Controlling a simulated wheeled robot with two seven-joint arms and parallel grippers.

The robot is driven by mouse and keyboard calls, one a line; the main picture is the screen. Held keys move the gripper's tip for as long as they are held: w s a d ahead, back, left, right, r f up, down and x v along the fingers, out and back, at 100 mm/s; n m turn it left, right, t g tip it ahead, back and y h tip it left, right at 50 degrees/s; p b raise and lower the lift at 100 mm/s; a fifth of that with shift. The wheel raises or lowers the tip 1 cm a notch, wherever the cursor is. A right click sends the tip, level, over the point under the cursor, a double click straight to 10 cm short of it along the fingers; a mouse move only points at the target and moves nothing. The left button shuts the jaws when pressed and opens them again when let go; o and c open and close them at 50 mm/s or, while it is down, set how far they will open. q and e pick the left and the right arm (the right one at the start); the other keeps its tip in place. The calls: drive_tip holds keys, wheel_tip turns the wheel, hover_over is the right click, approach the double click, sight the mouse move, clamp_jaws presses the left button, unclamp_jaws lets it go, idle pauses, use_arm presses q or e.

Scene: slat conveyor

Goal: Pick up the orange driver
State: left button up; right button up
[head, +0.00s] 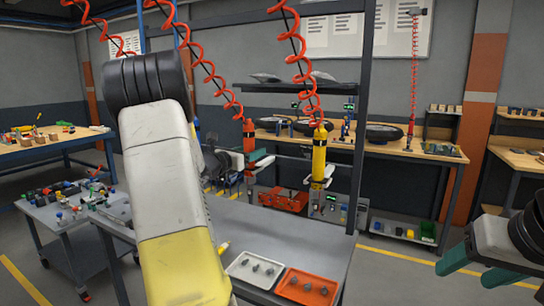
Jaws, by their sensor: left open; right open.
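The orange driver (249,137) hangs upright from a red coiled cord, left of the middle in the head view. My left gripper (262,163) is open at the height of the driver's lower body. One green fingertip shows just right of the driver, and the hand is on its left. My own forearm covers part of the view, and I cannot tell whether the fingers touch the driver. My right gripper (478,268) is open and empty at the right edge, far from the driver.
A yellow driver (319,155) hangs close to the right of the orange one. Below are a white tray (233,271) and an orange tray (284,293) with small parts on a grey table (285,240). A dark post (361,120) stands right of the drivers. A cluttered cart (45,212) stands left.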

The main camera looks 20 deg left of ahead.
use_arm(q)
drive_tip(key=shift+w+d, duration=0.2)
drive_tip(key=shift+w, duration=0.9)
clamp_jaws()
drive_tip(key=shift+r, duration=0.15)
